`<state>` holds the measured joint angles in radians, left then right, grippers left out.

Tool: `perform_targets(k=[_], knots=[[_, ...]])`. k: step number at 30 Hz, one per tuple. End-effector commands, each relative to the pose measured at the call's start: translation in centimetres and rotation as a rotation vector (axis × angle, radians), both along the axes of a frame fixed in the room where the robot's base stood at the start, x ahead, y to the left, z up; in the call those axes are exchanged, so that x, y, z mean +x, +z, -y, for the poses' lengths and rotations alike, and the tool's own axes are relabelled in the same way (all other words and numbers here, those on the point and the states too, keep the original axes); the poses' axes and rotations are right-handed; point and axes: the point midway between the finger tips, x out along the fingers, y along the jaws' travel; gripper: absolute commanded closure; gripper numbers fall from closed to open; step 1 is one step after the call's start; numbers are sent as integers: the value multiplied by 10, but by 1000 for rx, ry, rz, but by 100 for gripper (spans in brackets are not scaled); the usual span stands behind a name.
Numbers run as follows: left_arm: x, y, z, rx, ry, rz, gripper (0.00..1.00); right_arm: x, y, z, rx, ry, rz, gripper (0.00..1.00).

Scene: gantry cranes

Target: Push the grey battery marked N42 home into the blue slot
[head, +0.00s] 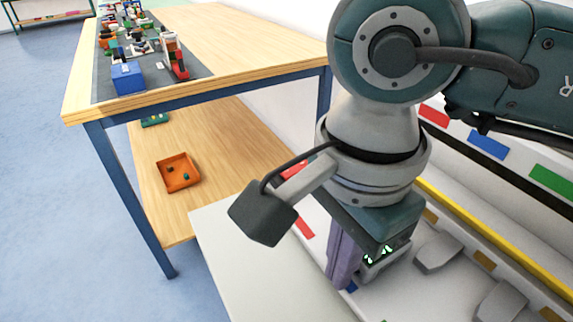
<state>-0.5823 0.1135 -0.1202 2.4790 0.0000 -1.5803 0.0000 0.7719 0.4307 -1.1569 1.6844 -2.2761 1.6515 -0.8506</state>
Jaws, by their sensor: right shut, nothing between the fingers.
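My right gripper (378,246) points down over the white rack on the right, at the end of the large grey and teal arm. It is shut, with its fingertips mostly hidden by its own body. A grey-purple upright block (341,257), apparently the battery, stands close beside it on the left. No N42 mark can be read, and I cannot tell whether they touch. A small blue patch (351,286) shows at the block's foot; a blue panel (487,145) is on the rack's back. How deep the block sits is hidden. My left gripper is out of view.
The rack also has a red panel (433,115), a green panel (552,180), a yellow rail (500,250) and grey wedge-shaped pieces (437,252). A wooden table (235,45) at left holds a cluttered dark mat; an orange tray (178,172) lies on its lower shelf. Blue floor is clear at left.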

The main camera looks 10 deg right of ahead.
Motion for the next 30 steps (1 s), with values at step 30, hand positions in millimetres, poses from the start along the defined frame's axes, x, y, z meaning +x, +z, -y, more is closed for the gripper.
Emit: perform_targets(k=[30], knots=[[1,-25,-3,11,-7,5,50,26,0,71,-2,-2,2,100]])
